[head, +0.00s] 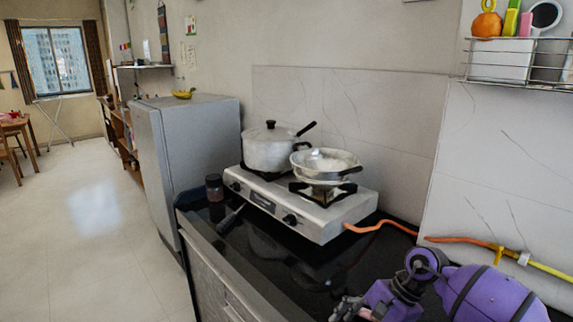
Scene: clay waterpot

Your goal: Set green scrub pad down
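I cannot make out a green scrub pad for certain in the head view. A narrow yellow-green item (511,20) stands upright in the wire rack at the top right, but I cannot tell what it is. My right gripper (348,309) is low at the bottom edge, over the black countertop (290,262), with its purple arm coming in from the right. Its fingers are small and partly cut off by the frame, so I cannot tell whether they are open or hold anything. My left gripper is out of view.
A two-burner stove (318,220) carries a lidded pot (268,152) and a shallow pan (322,177). A dark jar (214,188) stands at the counter's far end. An orange hose (392,224) runs right from the stove. The counter's front middle is largely clear.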

